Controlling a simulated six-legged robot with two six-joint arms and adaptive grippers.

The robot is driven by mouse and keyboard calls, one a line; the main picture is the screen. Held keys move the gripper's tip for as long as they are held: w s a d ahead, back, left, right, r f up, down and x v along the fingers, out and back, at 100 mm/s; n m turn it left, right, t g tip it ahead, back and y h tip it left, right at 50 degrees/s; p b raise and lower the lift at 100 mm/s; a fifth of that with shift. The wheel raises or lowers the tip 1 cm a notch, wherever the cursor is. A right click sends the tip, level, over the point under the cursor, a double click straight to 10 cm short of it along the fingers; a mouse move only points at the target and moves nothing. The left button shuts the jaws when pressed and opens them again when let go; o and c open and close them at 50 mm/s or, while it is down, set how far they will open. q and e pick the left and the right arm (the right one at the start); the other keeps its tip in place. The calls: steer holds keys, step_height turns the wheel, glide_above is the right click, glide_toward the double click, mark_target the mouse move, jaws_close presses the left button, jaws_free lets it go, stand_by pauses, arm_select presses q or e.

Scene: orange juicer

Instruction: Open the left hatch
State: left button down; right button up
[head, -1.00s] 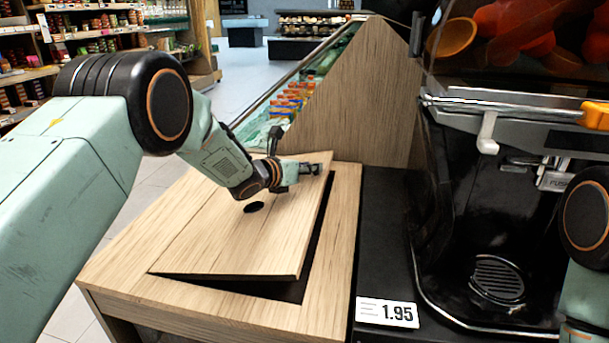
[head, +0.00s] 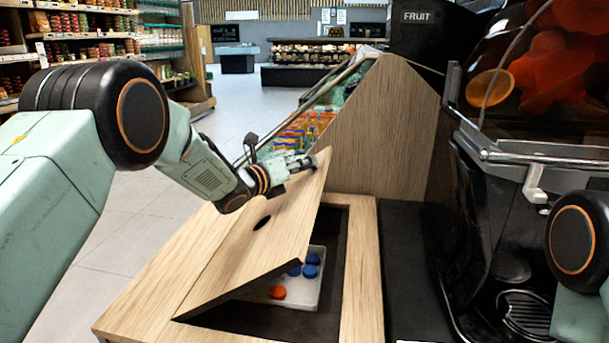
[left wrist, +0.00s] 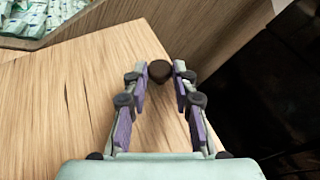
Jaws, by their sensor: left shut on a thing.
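The left hatch (head: 250,250) is a light wooden lid on the wooden counter (head: 360,270). It is tilted up, with its right side raised and its left side low. My left gripper (head: 303,163) is at the far right corner of the hatch. In the left wrist view its fingers (left wrist: 159,72) are closed around a small dark round knob (left wrist: 159,70) over the wood. My right gripper is out of view; only part of that arm shows at the right.
Under the hatch, a white tray (head: 318,290) holds blue caps (head: 311,271) and an orange cap (head: 278,292). The rest of the opening is partly hidden. The black juicer (head: 500,230) stands at the right. A wooden panel (head: 385,130) rises behind the counter.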

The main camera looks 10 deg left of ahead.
arm_select(q)
steer(key=a+r+n+t, duration=0.2)
steer(key=a+r+n, duration=0.2)
steer(key=a, duration=0.6)
steer(key=a+r+n+t, duration=0.2)
steer(key=a+r+n, duration=0.2)
steer(key=a, duration=0.5)
steer(key=shift+a+n+t+h, duration=0.3)
steer(key=shift+a+n+t, duration=0.1)
steer(key=shift+n, duration=0.1)
steer(key=c, duration=1.1)
jaws_free()
steer(key=shift+d, duration=0.1)
steer(key=shift+s+f, duration=0.1)
steer(key=shift+s, duration=0.05)
steer(key=v, duration=1.1)
steer(key=shift+s+a+f, duration=0.1)
steer(key=shift+s+a, duration=0.1)
steer(key=shift+s, duration=0.15)
